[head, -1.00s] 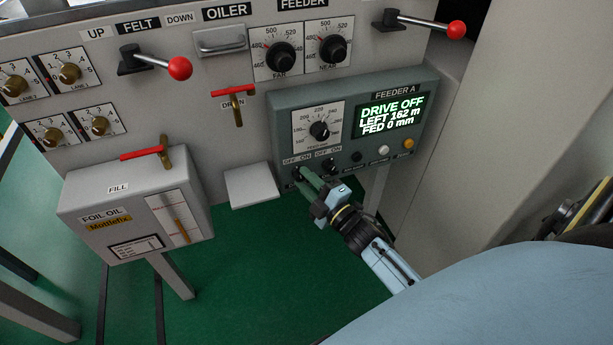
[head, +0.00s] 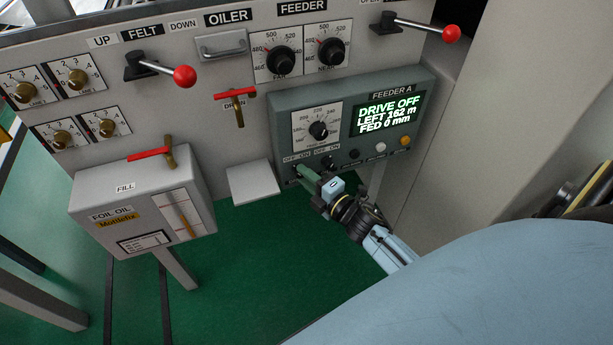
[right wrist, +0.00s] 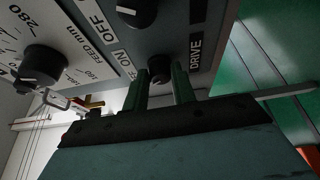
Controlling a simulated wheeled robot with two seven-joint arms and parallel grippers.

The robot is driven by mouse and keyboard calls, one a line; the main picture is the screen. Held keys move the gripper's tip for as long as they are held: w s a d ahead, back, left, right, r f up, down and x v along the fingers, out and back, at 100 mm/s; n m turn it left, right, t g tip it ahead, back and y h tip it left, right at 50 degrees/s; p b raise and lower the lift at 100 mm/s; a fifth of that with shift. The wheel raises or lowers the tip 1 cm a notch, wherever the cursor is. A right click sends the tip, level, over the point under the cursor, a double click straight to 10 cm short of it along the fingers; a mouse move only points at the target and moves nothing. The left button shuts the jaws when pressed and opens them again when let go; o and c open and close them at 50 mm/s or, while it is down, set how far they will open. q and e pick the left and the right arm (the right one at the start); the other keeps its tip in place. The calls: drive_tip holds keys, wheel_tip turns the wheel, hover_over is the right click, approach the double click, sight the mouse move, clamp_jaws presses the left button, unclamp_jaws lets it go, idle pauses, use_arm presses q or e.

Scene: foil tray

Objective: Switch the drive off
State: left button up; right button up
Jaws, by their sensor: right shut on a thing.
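The drive switch (right wrist: 158,68) is a small dark knob at the lower left of the grey-green feeder box (head: 345,93), beside the label DRIVE in the right wrist view. My right gripper (head: 300,170) reaches up to it from below. In the right wrist view its two green fingers (right wrist: 160,82) stand on either side of the knob, shut on it. The fingers hide most of the switch in the head view. The lit display (head: 388,113) reads DRIVE OFF, LEFT 162 m, FED 0 mm. My left gripper is not in view.
A second dark switch (head: 328,164) sits close to the right of the drive switch. A feed dial (head: 319,130) is above. A white button (head: 381,148) and an amber one (head: 404,141) lie further right.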

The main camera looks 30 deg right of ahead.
drive_tip(key=o, duration=1)
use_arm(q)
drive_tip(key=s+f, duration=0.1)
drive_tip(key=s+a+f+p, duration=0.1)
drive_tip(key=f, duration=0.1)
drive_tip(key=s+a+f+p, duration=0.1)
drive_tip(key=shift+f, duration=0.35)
use_arm(e)
drive_tip(key=s, duration=0.4)
drive_tip(key=s+d, duration=0.1)
drive_tip(key=s, duration=0.3)
drive_tip(key=s+d, duration=0.1)
drive_tip(key=s, duration=0.4)
drive_tip(key=shift+s+d, duration=0.1)
